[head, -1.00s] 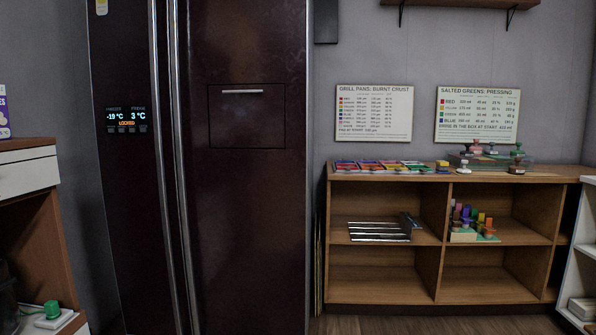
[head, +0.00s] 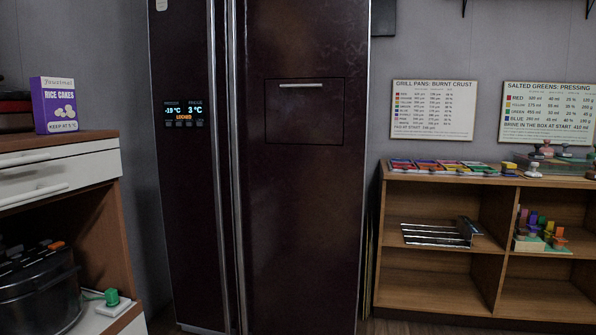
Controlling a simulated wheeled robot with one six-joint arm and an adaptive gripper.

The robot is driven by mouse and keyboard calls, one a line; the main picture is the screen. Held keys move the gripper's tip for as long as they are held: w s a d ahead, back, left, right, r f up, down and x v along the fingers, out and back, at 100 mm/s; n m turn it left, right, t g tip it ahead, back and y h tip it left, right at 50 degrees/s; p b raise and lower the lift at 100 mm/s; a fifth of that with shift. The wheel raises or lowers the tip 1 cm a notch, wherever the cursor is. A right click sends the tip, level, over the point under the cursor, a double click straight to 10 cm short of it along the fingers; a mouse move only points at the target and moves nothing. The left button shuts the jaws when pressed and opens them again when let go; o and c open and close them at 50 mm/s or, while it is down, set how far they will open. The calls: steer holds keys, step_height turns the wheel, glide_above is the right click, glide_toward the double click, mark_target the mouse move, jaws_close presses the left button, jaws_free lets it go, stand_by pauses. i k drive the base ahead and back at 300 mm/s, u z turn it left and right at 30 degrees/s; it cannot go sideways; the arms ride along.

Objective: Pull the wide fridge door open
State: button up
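The fridge is dark maroon with two tall doors side by side, and both look shut. The wide door (head: 300,210) is on the right and has a small hatch (head: 305,111) with a silver bar in its upper part. The narrow door (head: 185,220) is on the left, with a lit panel (head: 184,113) reading -19 °C and 3 °C and an orange word that looks like LOCKED. Two long silver vertical handles run side by side at the seam; the wide door's handle (head: 237,180) is the right one. My gripper is not in view.
A wooden cabinet with white drawers (head: 60,165) stands at the left, bearing a purple rice cakes box (head: 54,105). A dark pot (head: 40,290) sits below. An open wooden shelf (head: 440,262) stands close to the fridge's right side. Nothing visible blocks the fridge front.

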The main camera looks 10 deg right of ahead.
mark_target(299, 207)
steer(key=i, duration=1.15)
steer(key=u, duration=0.4)
